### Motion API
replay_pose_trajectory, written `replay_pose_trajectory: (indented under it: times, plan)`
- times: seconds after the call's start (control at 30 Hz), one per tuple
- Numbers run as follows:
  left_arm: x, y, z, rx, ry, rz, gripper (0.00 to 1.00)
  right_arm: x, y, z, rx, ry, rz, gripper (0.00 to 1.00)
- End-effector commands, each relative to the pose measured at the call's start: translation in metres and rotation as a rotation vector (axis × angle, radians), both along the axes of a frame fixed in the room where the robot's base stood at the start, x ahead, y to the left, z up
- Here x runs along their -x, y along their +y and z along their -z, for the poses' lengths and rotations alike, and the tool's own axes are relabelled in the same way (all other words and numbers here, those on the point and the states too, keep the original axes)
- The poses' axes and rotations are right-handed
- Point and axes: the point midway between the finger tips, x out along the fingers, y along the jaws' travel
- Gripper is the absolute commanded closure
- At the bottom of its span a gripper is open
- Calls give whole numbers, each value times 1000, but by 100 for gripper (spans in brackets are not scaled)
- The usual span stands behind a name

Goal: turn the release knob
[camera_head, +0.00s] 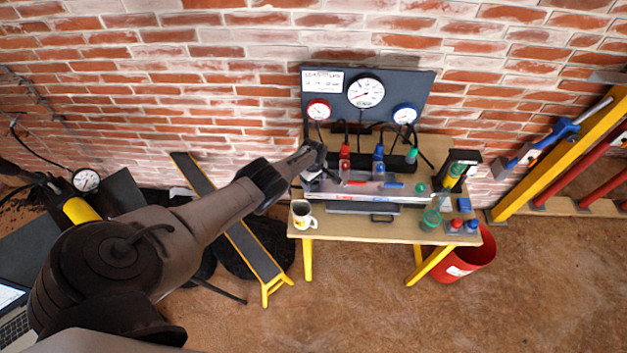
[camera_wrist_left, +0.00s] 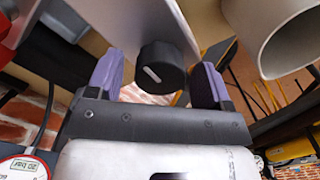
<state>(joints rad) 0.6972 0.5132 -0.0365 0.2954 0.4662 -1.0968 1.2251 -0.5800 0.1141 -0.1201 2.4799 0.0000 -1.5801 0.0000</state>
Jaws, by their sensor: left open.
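The release knob (camera_wrist_left: 160,70) is a round black knob with a white mark on its face, set on the pale panel (camera_wrist_left: 140,20) in the left wrist view. My left gripper (camera_wrist_left: 158,78) is open, with one purple fingertip on each side of the knob. A gap shows between the knob and each finger, and the jaws are not closed on it. In the head view, my left gripper (camera_head: 309,164) is at the left end of the metal bench unit (camera_head: 400,191); the knob is hidden there. My right gripper is not in view.
A white mug (camera_head: 301,213) stands on the table (camera_head: 360,229) just in front of my left gripper. Red and blue handled valves (camera_head: 345,160), a gauge panel (camera_head: 390,88) and green parts (camera_head: 431,218) stand close by. A red bucket (camera_head: 468,258) is right.

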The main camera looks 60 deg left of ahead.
Motion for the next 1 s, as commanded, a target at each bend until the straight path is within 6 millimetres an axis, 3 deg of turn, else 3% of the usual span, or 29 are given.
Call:
replay_pose_trajectory:
  times: [0.17,0.37,0.8,1.0]
  plan:
    - [0,0,-1,0,0,1,26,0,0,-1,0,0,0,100]
    - [0,0,-18,0,0,1,26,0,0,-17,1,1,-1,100]
    - [1,0,-91,-2,0,2,26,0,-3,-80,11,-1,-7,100]
    - [0,0,-119,-1,-1,1,26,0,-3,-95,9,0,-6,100]
